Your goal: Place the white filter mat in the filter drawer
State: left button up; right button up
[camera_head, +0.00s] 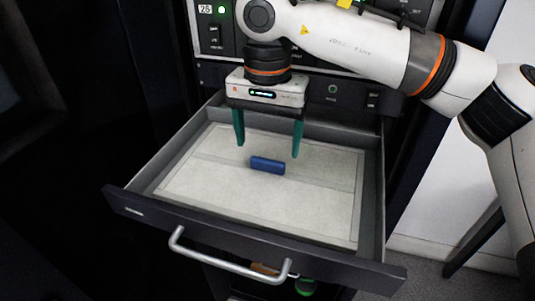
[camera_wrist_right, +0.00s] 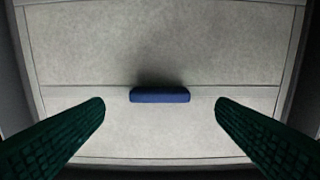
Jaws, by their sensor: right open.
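The filter drawer (camera_head: 375,200) is pulled out of the dark rack. The white filter mat (camera_head: 310,205) lies flat inside it and covers most of its floor. A blue bar (camera_head: 267,165), like a grip, sits near the middle of the mat; it also shows in the right wrist view (camera_wrist_right: 160,96). My right gripper (camera_head: 268,147) is open above the mat, its green fingers pointing down. In the right wrist view its fingertips (camera_wrist_right: 160,108) stand apart on either side of the blue bar, not touching it. My left gripper is not in view.
The rack front (camera_head: 340,95) with its panels and lights rises right behind the drawer. The drawer's front has a metal handle (camera_head: 230,262). Below it are a green round object (camera_head: 305,287) and an orange-brown item (camera_head: 266,268), partly hidden. A white wall stands at right.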

aim_at(267, 161)
notch_tip(267, 161, up, 8)
jog(key=b, duration=0.1)
dwell(0.4)
